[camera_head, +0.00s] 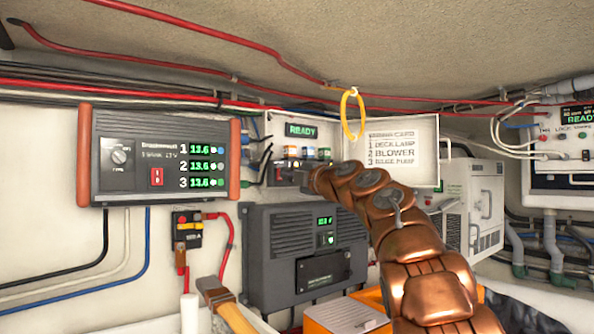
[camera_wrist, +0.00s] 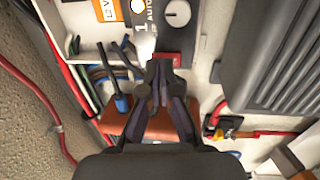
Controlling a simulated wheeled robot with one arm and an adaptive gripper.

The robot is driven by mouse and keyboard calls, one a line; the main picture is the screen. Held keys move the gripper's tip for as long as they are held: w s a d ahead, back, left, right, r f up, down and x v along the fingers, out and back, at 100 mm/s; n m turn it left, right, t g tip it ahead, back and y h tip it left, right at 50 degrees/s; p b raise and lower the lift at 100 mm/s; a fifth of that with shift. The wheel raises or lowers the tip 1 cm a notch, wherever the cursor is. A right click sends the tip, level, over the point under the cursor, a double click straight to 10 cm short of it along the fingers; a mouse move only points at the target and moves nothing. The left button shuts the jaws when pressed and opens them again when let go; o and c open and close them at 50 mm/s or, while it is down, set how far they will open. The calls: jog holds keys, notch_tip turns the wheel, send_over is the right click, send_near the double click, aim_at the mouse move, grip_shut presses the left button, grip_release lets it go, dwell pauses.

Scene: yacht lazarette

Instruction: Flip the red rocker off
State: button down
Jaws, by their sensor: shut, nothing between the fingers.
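The arm hides much of that panel's lower front. Another red rocker (camera_head: 157,177) shows on the left grey unit.
The left grey unit (camera_head: 130,140) has orange end bars; one bar (camera_wrist: 140,122) shows beneath my fingers. A dark finned box (camera_head: 264,260) is below the READY panel. A yellow ring (camera_head: 344,116) hangs near a white card (camera_head: 412,160). Cables run along the walls.

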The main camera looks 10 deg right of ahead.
jog(key=shift+w+a+r, duration=0.15)
jog(key=shift+w+a, duration=0.1)
jog(key=shift+w, duration=0.25)
jog(key=shift+w+r+p, duration=0.1)
jog(key=shift+w+p, duration=0.1)
jog(key=shift+p, duration=0.5)
jog(key=shift+s, duration=0.1)
jog(key=s+d+r+b, duration=0.1)
jog(key=s+d, duration=0.4)
jog(key=s, duration=0.7)
jog(key=shift+s+r+b, duration=0.35)
jog(key=shift+r+b, duration=0.05)
jog(key=shift+b, duration=0.3)
